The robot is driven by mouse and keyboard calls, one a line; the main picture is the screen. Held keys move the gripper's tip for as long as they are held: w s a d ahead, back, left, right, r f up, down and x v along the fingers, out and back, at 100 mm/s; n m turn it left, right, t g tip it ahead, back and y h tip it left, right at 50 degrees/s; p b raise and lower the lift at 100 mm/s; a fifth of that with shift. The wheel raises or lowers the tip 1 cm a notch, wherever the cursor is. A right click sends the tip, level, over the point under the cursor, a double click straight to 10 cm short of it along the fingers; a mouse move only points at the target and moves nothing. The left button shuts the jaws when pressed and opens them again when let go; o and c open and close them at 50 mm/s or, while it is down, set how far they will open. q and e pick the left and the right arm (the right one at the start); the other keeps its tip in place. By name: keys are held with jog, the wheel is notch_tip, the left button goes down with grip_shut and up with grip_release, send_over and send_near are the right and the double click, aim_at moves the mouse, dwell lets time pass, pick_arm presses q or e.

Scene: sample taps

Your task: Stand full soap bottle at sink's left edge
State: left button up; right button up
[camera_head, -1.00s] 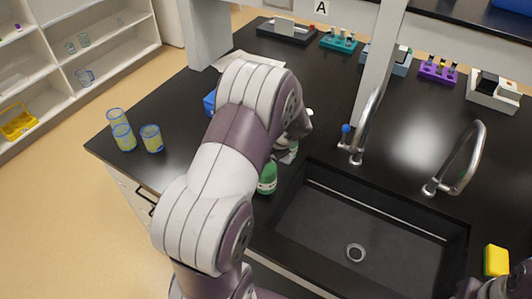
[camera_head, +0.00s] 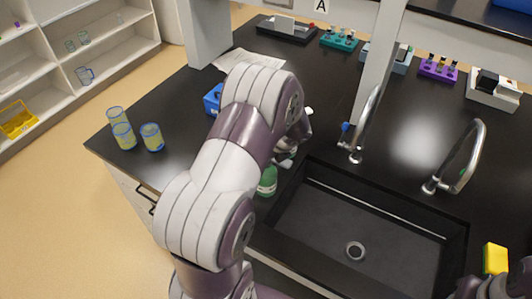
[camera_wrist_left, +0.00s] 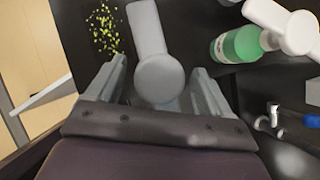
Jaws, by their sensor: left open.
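A green bottle (camera_head: 267,181) stands on the black counter beside the left edge of the sink (camera_head: 330,212); its top is partly covered by my arm. My left gripper (camera_head: 287,160) is just behind it, low over the counter. In the left wrist view my open gripper (camera_wrist_left: 160,90) has a white pump top (camera_wrist_left: 158,75) between its fingers, with visible gaps at the sides; the body below is hidden. A green bottle with a white pump (camera_wrist_left: 238,45) lies to the right of the fingers in that view. How full either bottle is, I cannot tell.
Two taps (camera_head: 367,125) (camera_head: 468,160) stand behind the sink. Beakers (camera_head: 151,138) stand at the counter's left end, and a blue object (camera_head: 212,101) is partly behind my arm. A yellow sponge (camera_head: 496,260) lies right of the sink. Tube racks (camera_head: 438,68) line the back.

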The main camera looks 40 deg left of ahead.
pick_arm(q)
jog(key=w+d+r+m+t, duration=0.1)
jog(key=d+r+m+t, duration=0.35)
jog(key=r, duration=0.75)
jog(key=w+d+m+t+h, duration=0.3)
jog(key=d+m, duration=0.6)
jog(key=m, duration=1.2)
jog(key=s+d+f+m+g+h, duration=0.1)
jog(key=s+f+m+g, duration=0.1)
jog(key=s+m, duration=0.4)
jog(key=s+d+f+m+g+h, duration=0.1)
jog(key=s+d+m+g, duration=0.1)
jog(key=s+m, duration=0.4)
jog(key=s+d+f+m+g, duration=0.2)
jog(key=s+m, duration=0.4)
jog(key=m, duration=0.7)
jog(key=shift+s+d+f+g+h+b, duration=0.15)
jog(key=shift+s+f+g+h+b, duration=0.25)
jog(key=shift+g, duration=0.45)
jog(key=shift+r, duration=0.1)
